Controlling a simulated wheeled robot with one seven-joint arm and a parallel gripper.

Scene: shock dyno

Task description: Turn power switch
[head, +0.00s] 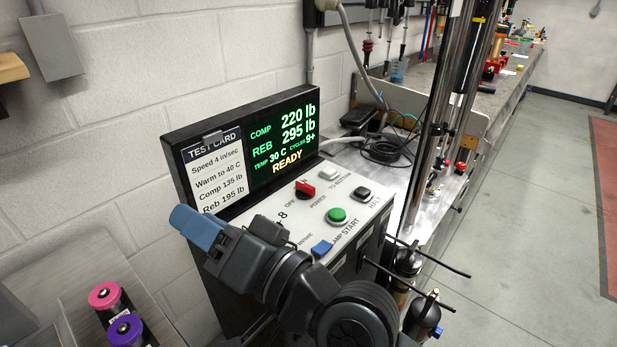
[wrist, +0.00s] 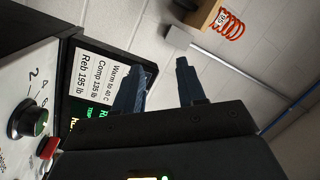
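The power switch (head: 304,188) is a red-handled knob on the white control panel, below the lit display. "OFF" and "POWER" are printed near it. I cannot tell its exact position. My gripper (head: 197,226) is to the left of the switch and apart from it, in front of the test card, with blue fingers pointing left. In the wrist view my gripper (wrist: 166,66) has its two fingers spread with nothing between them.
The display (head: 284,138) reads READY. A green start button (head: 337,215) and a black button (head: 361,193) sit near the switch. My arm covers the panel's lower left. A black numbered knob (wrist: 28,118) shows in the wrist view. Pink and purple-topped parts (head: 105,295) stand lower left.

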